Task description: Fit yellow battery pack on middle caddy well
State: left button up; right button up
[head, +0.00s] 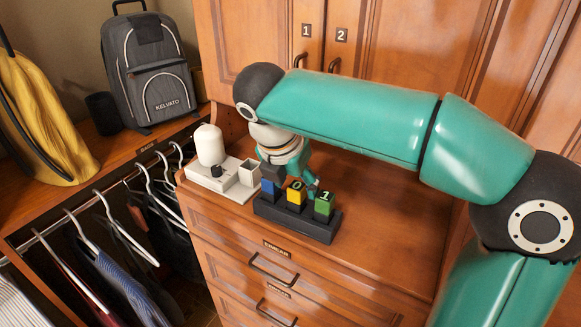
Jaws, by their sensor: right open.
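A dark caddy (296,225) stands on the dresser top near its front edge. It holds three packs in a row: a blue one (269,190) at left, a yellow battery pack (295,196) in the middle and a green one (323,206) at right. The yellow pack stands upright at the middle well; I cannot tell how deep it sits. My right gripper (292,180) is open just behind and above the yellow pack, with its fingers apart on either side. Its wrist is partly hidden by my own arm. My left gripper is not in view.
A white device (208,150) with a rounded tank and an open cup stands left of the caddy. The dresser top (375,225) is clear to the right. Cabinet doors (400,50) rise behind. Hanging clothes, a grey backpack (150,75) and a yellow bag (40,120) are at left.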

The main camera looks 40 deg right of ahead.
jog(key=v, duration=1.1)
jog(key=shift+r, duration=0.2)
jog(key=shift+a, duration=0.1)
